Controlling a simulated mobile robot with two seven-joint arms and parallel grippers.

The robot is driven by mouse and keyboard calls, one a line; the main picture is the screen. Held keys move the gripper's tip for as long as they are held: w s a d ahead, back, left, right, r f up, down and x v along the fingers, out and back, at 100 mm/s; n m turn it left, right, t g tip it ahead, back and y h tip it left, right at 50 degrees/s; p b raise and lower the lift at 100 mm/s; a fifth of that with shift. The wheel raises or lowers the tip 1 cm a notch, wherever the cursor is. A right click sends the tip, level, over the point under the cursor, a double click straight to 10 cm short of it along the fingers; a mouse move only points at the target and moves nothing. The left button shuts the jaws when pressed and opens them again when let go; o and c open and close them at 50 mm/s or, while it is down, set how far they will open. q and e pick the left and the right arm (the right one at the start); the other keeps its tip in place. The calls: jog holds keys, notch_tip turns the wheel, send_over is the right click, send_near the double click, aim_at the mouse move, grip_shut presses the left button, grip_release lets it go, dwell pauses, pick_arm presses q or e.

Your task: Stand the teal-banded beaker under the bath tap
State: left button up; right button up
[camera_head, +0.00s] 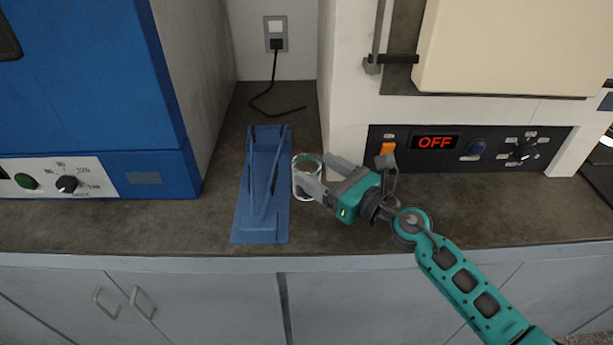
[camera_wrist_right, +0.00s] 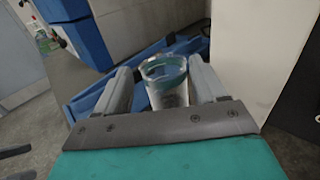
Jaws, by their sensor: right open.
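The teal-banded beaker (camera_head: 304,168) is a clear glass with a teal band. It stands upright on the dark counter, just right of a blue stand. My right gripper (camera_head: 318,174) is open, with one finger on each side of the beaker. In the right wrist view the beaker (camera_wrist_right: 165,82) sits between the two open fingers (camera_wrist_right: 162,88), with a small gap showing beside the fingers. The fingers partly cover the beaker in the head view. My left gripper is not in view. No bath tap can be made out in either view.
The blue stand (camera_head: 262,224) is close on the beaker's left. A blue oven (camera_head: 90,90) stands at the left, and a cream appliance with a display reading OFF (camera_head: 437,142) at the right. A socket and black cable (camera_head: 265,98) are behind. The counter's front strip is clear.

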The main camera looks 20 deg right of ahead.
aim_at(298, 158)
jog(key=shift+x, duration=3)
jog(key=shift+w+d+f, duration=0.1)
jog(key=shift+f, duration=0.05)
jog(key=c, duration=0.8)
jog(key=shift+c, duration=0.2)
